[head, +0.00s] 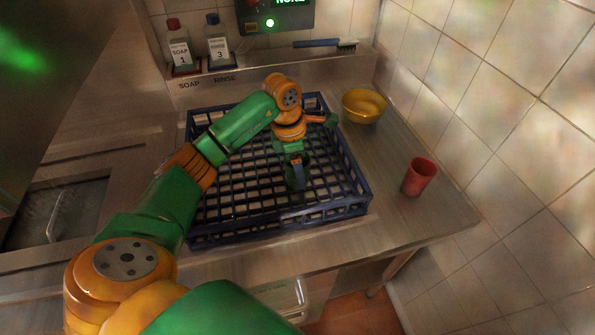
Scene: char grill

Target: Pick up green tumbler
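A dark green tumbler (293,184) appears to stand in the blue rack (222,238), right of its middle. My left gripper (297,166) points down at it from above. Its fingers overlap the tumbler in the picture and hide much of it. I cannot tell whether they are closed on it or only around it. My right gripper is not in view.
A red cup (418,177) stands on the counter right of the rack, and a yellow bowl (363,106) sits behind it. Soap bottle (179,48), rinse bottle (218,44) and a brush (325,43) are on the back ledge. A tiled wall (500,140) bounds the right.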

